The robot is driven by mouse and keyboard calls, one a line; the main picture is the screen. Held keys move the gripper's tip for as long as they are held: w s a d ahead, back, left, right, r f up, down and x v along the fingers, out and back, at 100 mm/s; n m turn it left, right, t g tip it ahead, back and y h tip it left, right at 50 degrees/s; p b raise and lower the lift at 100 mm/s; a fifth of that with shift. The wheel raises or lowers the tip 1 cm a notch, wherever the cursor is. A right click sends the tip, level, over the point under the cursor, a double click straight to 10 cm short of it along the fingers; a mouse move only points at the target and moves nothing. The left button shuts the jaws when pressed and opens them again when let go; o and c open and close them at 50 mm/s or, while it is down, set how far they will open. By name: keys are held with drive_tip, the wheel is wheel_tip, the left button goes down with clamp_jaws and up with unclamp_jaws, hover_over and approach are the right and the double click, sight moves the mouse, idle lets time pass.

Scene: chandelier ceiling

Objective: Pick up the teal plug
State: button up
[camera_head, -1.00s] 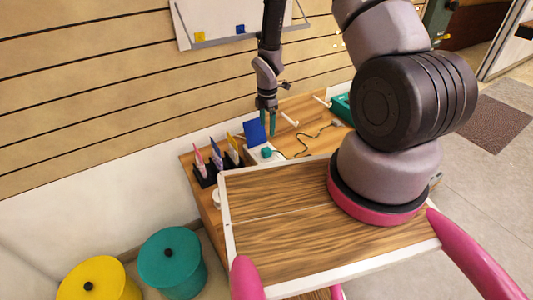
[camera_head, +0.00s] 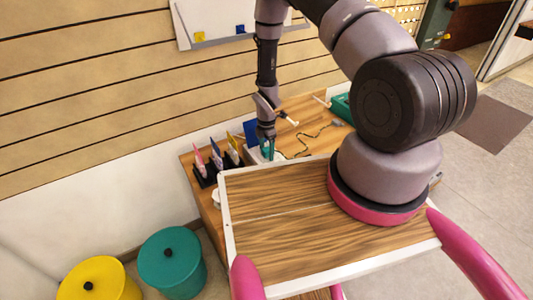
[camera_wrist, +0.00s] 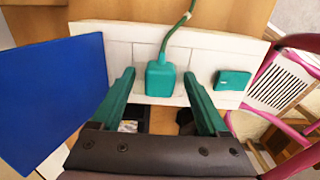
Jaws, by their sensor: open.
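The teal plug (camera_wrist: 161,79) sits on a white power strip (camera_wrist: 207,50) in the wrist view, with a green cord rising from its top. My gripper (camera_wrist: 161,83) is open, with one teal finger on each side of the plug. I see gaps between the plug and both fingers, so it is not held. In the head view my gripper (camera_head: 266,156) is down at the strip, and it largely hides the plug there.
A blue panel (camera_wrist: 55,100) stands close to the left finger. A flat teal piece (camera_wrist: 233,80) is on the strip to the right. In the head view, card holders (camera_head: 205,174) stand left of the gripper, and a dark cable (camera_head: 312,138) lies on the wooden desk.

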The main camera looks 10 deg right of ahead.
clamp_jaws()
idle(0.3)
